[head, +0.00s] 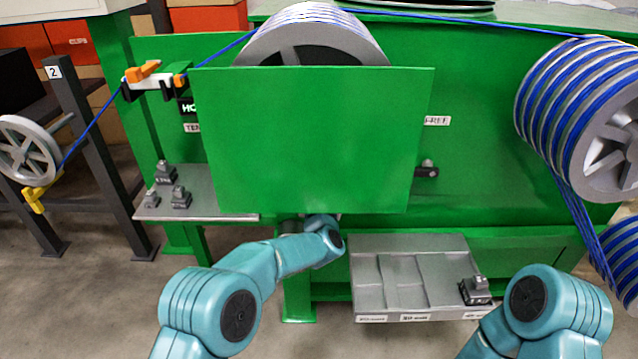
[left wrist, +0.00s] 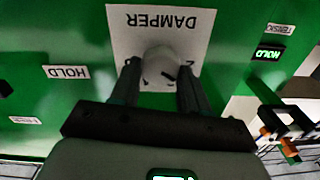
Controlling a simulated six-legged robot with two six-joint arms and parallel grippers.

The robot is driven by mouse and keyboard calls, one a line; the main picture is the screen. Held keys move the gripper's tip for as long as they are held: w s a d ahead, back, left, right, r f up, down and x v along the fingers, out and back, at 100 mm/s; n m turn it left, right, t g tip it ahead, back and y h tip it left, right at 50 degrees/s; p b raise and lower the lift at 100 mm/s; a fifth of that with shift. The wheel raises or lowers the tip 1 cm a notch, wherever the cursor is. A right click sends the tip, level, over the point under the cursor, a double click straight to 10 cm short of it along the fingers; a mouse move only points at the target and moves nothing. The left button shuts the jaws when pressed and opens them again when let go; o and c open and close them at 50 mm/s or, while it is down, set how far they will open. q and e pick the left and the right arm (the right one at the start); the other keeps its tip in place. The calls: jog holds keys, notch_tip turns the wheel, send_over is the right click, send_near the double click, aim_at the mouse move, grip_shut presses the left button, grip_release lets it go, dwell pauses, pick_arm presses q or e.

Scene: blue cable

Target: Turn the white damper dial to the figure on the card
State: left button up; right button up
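In the left wrist view the white damper dial (left wrist: 163,66) sits on a white plate (left wrist: 122,22) lettered DAMPER, which appears upside down. My left gripper (left wrist: 160,82) has one finger on each side of the dial. I cannot tell whether the fingers press on it. In the head view this gripper and the dial are hidden behind a green panel (head: 310,140). My right gripper is out of view. A white card (head: 53,72) with a 2 is on a dark post at left.
A large drum (head: 310,30) and a right-hand spool (head: 585,115) carry blue cable. A small grey reel (head: 28,150) stands left. A grey shelf (head: 215,205) holds several small blocks; a grey tray (head: 375,300) sits lower right with one block (head: 477,290). HOLD labels (left wrist: 66,72) flank the dial.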

pick_arm(q)
jog(key=shift+c, duration=0.7)
jog(key=shift+n+b, duration=3.1)
jog(key=shift+n, duration=1.8)
